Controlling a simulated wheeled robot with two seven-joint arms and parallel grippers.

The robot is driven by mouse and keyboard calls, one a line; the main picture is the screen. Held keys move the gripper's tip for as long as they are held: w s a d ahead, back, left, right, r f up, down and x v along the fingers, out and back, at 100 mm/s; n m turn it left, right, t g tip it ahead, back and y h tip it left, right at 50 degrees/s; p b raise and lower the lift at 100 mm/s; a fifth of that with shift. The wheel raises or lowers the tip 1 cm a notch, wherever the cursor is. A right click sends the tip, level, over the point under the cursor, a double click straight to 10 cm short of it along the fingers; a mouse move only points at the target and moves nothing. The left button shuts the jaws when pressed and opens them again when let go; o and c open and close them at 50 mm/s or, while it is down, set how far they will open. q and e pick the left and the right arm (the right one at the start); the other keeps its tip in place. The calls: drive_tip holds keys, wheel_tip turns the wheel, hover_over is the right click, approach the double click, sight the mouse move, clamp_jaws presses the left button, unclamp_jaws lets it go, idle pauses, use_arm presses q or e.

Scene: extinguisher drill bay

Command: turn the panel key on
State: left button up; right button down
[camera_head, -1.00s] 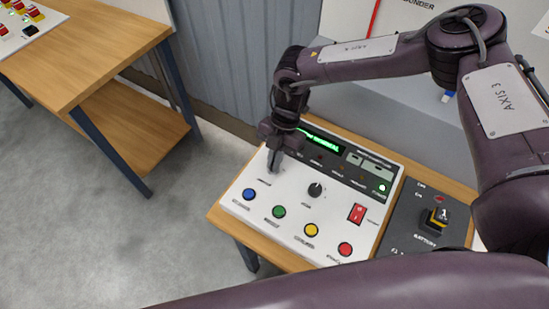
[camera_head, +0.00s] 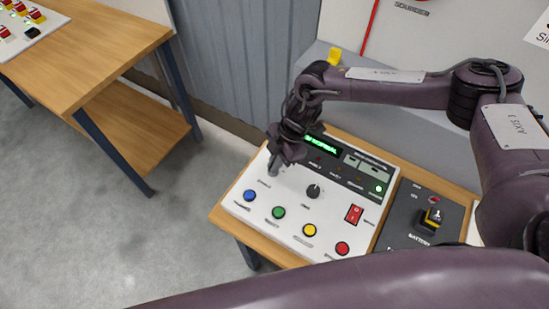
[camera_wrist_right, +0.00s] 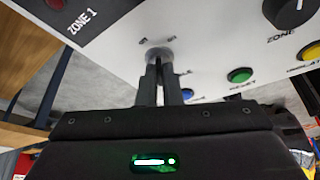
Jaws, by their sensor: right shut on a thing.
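The white alarm panel (camera_head: 332,213) lies on a wooden table, with a green lit display at its back. My right gripper (camera_head: 273,171) reaches down to the panel's left part, beyond the blue button. In the right wrist view, the gripper's two fingers (camera_wrist_right: 160,82) are closed on the panel key at the round grey key switch (camera_wrist_right: 159,53). The fingers hide most of the key, and I cannot tell which position it is in. The small print around the switch is partly covered. My left gripper is not in view.
Blue (camera_head: 250,196), green (camera_head: 278,212), yellow (camera_head: 309,230) and red (camera_head: 343,248) buttons line the panel's front. A black knob (camera_head: 314,191) and red rocker switch (camera_head: 354,214) sit behind them. A dark battery box (camera_head: 404,220) stands at right. Another wooden table (camera_head: 100,50) is at left.

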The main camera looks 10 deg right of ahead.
drive_tip(key=m+p, duration=0.1)
drive_tip(key=m+t+p, duration=0.1)
drive_tip(key=m, duration=0.1)
drive_tip(key=shift+s+r+m, duration=0.15)
drive_tip(key=shift+m, duration=0.15)
drive_tip(key=shift+m+t+p, duration=0.7)
drive_tip(key=shift+m+p, duration=0.45)
drive_tip(key=shift+m, duration=0.15)
drive_tip(key=c, duration=1.6)
unclamp_jaws()
drive_tip(key=b+v, duration=0.2)
drive_tip(key=v, duration=0.5)
drive_tip(key=shift+d+r, duration=0.2)
drive_tip(key=shift+r, duration=0.05)
